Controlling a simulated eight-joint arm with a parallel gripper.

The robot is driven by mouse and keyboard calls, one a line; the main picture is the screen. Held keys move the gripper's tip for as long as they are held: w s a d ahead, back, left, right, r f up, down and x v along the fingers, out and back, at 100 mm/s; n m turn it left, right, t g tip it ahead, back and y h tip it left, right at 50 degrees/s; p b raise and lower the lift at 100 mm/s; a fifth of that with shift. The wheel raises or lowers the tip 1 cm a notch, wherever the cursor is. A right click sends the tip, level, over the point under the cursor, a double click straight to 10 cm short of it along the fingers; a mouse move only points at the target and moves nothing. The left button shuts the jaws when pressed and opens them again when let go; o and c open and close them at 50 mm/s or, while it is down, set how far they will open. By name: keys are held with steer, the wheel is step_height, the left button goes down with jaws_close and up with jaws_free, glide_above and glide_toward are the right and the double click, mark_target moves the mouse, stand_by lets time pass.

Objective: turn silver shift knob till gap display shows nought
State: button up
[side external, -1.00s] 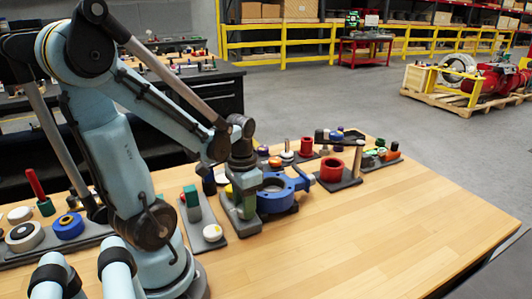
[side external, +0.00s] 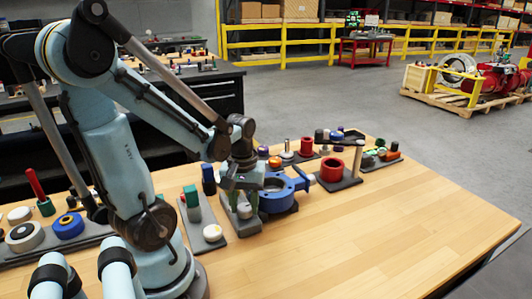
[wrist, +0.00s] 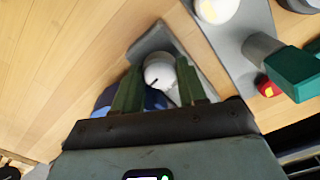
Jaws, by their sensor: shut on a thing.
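The silver shift knob (wrist: 160,73), round with a dark line on top, sits between the two green fingers of my gripper (wrist: 158,88) in the wrist view. My gripper is shut on it. In the side view the knob (side external: 244,210) shows below my gripper (side external: 243,194), on a grey base plate (side external: 240,228) left of the blue valve ring. A small dark screen (wrist: 149,176) with a pale patch is cut off at the bottom of the wrist view; its reading cannot be made out. I see no other readable gap display.
The blue ring with handles (side external: 282,191) stands just right of my gripper. A plate with a white knob (side external: 212,232) and green block (side external: 191,195) is to the left. A red ring (side external: 331,170) and post are farther right. The front right table is clear.

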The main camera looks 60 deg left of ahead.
mark_target(245, 207)
steer(key=shift+n, duration=2)
steer(key=o, duration=0.8)
steer(key=shift+r, duration=0.1)
steer(key=shift+r, duration=5.95)
steer(key=shift+d, duration=0.1)
